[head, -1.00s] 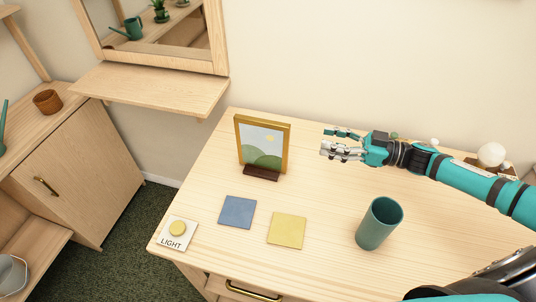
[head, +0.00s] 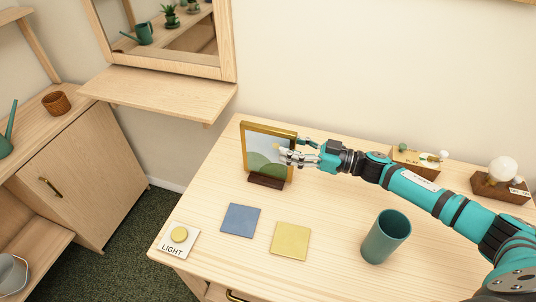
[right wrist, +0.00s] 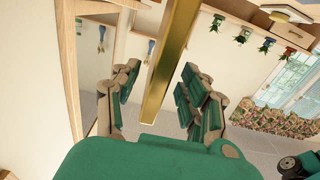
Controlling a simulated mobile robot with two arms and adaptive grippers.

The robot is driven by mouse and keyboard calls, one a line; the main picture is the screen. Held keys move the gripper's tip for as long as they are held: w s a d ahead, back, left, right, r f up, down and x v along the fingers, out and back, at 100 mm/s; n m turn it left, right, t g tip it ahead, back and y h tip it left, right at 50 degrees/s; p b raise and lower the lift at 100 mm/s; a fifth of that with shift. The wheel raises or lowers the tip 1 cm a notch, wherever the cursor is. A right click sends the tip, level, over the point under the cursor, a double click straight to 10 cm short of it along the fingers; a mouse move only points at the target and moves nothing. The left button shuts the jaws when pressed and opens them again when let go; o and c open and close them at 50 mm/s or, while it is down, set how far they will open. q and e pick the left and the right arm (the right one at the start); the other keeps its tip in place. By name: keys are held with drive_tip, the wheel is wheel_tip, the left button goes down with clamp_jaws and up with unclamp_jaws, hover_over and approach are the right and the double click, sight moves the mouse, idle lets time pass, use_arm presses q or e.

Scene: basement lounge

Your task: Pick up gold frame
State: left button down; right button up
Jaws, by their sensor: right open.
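The gold frame (head: 244,150) stands upright in a dark wooden base on the desk, with a picture of green hills. My right gripper (head: 292,149) is open at the frame's right side. One set of fingertips overlaps the front of the picture and another finger shows by the right edge. In the right wrist view, the frame's gold edge (right wrist: 171,70) runs between the open fingers (right wrist: 160,95). I cannot tell whether any finger touches it. My left gripper is not in view.
On the desk (head: 330,235) lie a blue square (head: 240,219), a yellow square (head: 290,241) and a LIGHT button (head: 179,236). A teal cup (head: 386,237) stands at the front right. Two wooden blocks with small items (head: 418,160) (head: 500,186) stand behind my arm.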

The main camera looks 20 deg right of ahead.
sight(272, 142)
drive_tip(key=p+x, duration=0.1)
drive_tip(key=x, duration=0.4)
drive_tip(key=shift+w+d+p, duration=0.1)
drive_tip(key=shift+p, duration=0.3)
drive_tip(key=shift+w+a, duration=0.1)
drive_tip(key=shift+a, duration=0.1)
clamp_jaws()
